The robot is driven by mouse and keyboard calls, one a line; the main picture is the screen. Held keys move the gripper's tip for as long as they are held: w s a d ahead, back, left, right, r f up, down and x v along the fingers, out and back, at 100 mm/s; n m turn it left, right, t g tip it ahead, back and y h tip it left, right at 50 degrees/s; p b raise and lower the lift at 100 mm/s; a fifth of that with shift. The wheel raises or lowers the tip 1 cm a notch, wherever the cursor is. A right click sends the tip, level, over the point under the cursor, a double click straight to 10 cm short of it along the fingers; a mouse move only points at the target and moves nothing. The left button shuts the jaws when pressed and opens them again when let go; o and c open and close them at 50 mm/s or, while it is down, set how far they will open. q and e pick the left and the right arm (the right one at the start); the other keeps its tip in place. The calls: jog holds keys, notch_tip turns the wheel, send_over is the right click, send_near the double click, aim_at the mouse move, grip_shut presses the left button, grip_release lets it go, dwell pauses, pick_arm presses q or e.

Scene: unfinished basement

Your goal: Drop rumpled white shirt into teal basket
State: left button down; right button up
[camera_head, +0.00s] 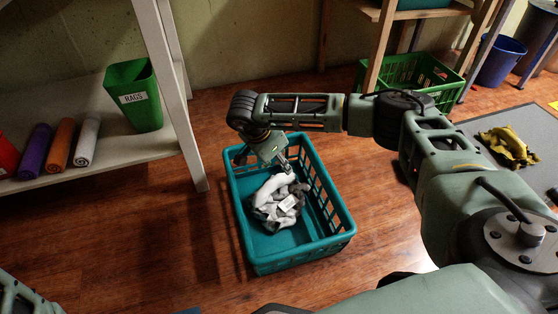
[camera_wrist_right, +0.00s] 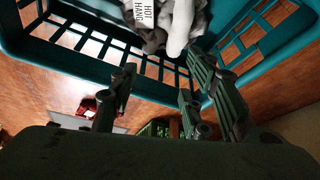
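The teal basket (camera_head: 303,258) stands on the wooden floor in the middle of the head view; its slotted wall fills the upper wrist view (camera_wrist_right: 270,62). A rumpled white and grey shirt (camera_head: 280,203) with a printed label is inside the basket, toward its far half. It also shows at the top of the right wrist view (camera_wrist_right: 180,22). My right gripper (camera_head: 282,163) points down over the basket's far end, just above the shirt. Its fingers (camera_wrist_right: 160,85) are spread with nothing between them; whether a fingertip touches the cloth is unclear. My left gripper is out of view.
A white shelf (camera_head: 95,165) at left holds a green rags bin (camera_head: 134,97) and rolled towels (camera_head: 87,140). At the back right are a green crate (camera_head: 412,75) and blue bucket (camera_head: 500,62). A yellow cloth (camera_head: 508,146) lies on a grey mat (camera_head: 535,125).

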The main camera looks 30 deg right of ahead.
dwell(0.3)
jog(key=v, duration=1.2)
